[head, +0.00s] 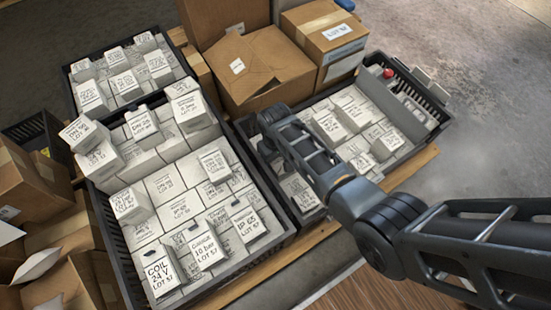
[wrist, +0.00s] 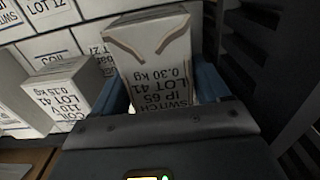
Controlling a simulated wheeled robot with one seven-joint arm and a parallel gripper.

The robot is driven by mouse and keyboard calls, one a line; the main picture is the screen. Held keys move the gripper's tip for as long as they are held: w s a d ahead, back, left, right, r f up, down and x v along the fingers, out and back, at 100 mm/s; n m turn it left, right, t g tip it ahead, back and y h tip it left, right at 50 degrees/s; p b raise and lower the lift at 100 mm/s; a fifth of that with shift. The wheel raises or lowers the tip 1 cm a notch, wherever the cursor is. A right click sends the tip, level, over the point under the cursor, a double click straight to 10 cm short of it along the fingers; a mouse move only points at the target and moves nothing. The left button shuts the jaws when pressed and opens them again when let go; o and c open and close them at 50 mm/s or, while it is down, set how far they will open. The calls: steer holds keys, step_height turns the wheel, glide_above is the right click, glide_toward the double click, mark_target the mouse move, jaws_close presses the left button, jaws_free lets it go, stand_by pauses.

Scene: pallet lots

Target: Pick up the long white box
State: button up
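In the wrist view a white box (wrist: 160,68) marked SWITCH, IP 65, LOT 41, 0.30 kg stands between the blue fingers of my gripper (wrist: 160,92). One finger is at its left side and one at its right. Whether both press on it is not clear, and its lower part is hidden by the gripper body. In the head view my arm reaches to the left back part of the right crate (head: 289,204), and its own links hide the fingers and this box. Whether this is the long box cannot be told.
In the wrist view a COIL box (wrist: 62,92) stands left of my gripper, and the dark crate wall (wrist: 245,75) is close on the right. The left crate (head: 277,241) is full of white boxes. Cardboard cartons (head: 262,65) stand behind the right crate.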

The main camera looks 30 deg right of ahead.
steer(key=c, duration=0.9)
steer(key=shift+r, duration=0.1)
